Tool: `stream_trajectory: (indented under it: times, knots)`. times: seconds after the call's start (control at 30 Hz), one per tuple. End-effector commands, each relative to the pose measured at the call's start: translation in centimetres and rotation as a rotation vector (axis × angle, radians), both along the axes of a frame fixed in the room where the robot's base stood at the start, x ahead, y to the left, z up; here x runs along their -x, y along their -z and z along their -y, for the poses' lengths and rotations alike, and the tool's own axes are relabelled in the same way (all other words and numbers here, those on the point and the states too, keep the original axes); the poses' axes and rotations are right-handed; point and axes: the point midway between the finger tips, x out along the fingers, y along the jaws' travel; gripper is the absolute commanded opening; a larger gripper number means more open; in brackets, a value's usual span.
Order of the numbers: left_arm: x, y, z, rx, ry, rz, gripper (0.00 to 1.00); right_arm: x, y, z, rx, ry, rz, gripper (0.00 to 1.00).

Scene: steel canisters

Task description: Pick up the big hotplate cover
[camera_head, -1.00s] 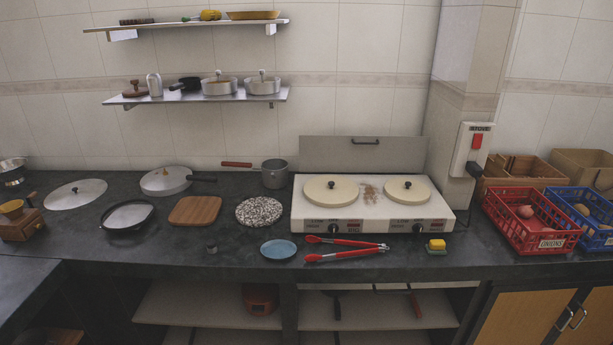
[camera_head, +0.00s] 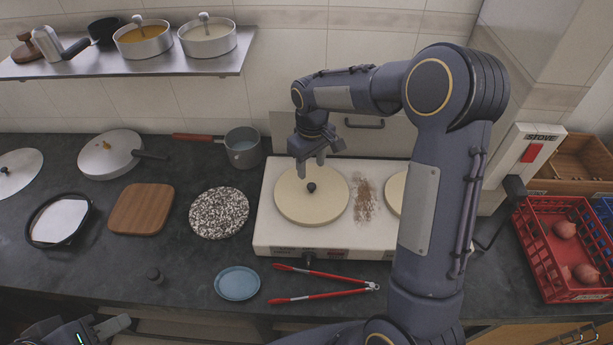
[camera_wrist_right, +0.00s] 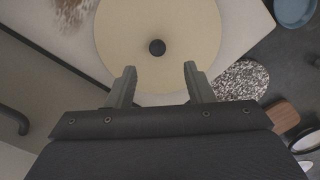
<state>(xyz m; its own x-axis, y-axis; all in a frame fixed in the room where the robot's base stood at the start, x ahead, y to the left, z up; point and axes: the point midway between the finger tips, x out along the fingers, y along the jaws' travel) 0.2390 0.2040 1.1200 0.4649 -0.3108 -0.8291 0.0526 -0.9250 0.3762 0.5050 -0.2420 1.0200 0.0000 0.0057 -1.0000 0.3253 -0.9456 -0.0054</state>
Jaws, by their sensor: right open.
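The big hotplate cover (camera_head: 300,205) is a round cream disc with a small black knob, lying on the left side of the white stove. It also fills the top middle of the right wrist view (camera_wrist_right: 185,30). My right gripper (camera_head: 311,171) is open and empty above the far part of this cover, its fingers apart from the knob. In the right wrist view its two fingertips (camera_wrist_right: 160,68) point towards the knob. The smaller cover (camera_head: 394,190) is partly hidden by my right arm. My left gripper (camera_head: 110,330) is low at the bottom left, partly cut off.
The white stove (camera_head: 270,238) has a brown spill (camera_head: 364,200) between the covers. Red tongs (camera_head: 325,281) and a blue plate (camera_head: 237,283) lie in front. A speckled trivet (camera_head: 218,212) and a saucepan (camera_head: 243,147) stand left. A red crate (camera_head: 545,265) is at right.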

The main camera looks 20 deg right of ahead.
Motion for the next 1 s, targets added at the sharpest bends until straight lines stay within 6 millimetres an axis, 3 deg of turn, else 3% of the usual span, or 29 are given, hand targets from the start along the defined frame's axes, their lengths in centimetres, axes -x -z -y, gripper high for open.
stream_trajectory:
  times: [0.2,0.37,0.6,0.87,1.0]
  knots:
    - [0.0,2.0,0.0,0.000,0.000,0.000,0.36,-0.2,2.9,0.0,0.006,-0.006,-0.005,0.47]
    - [0.0,2.8,0.0,0.000,0.000,0.000,0.36,-0.2,4.1,0.1,0.005,-0.004,-0.006,0.47]
    - [0.0,5.6,0.0,0.000,0.000,0.000,0.36,-0.3,7.9,0.4,0.004,-0.005,-0.006,0.47]
    - [0.0,5.5,0.0,0.000,0.000,0.000,0.36,-0.3,8.0,0.4,0.004,-0.005,-0.005,0.47]
    - [0.0,5.5,0.0,0.000,0.000,0.000,0.36,-0.3,8.0,0.4,0.004,-0.004,-0.004,0.33]
